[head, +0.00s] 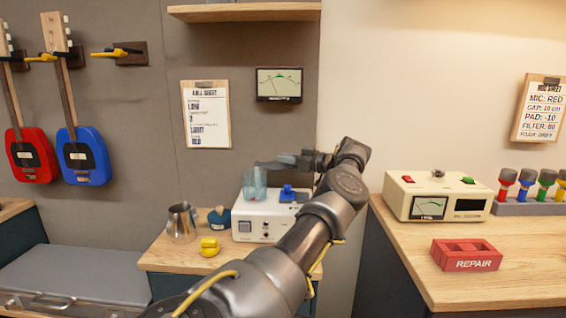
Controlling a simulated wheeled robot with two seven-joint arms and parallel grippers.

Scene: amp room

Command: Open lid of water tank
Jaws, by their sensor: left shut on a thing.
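The water tank (252,185) is a clear bluish container on the back left of a white machine (262,222). My left gripper (302,160) reaches in from the right side of the machine, above its top, and points left toward the tank. It is shut on a dark grey flat piece, apparently the lid (270,165), at the height of the tank's top. The lid's far edge overlaps the tank rim in this view; I cannot tell whether they touch. My left arm hides the machine's right side. My right gripper is not in view.
A metal pitcher (182,222), a dark blue round object (219,218) and a yellow object (209,246) stand left of the machine. A blue knobbed object (287,193) sits on its top. The right bench holds a cream meter box (437,195) and a red REPAIR tray (466,255).

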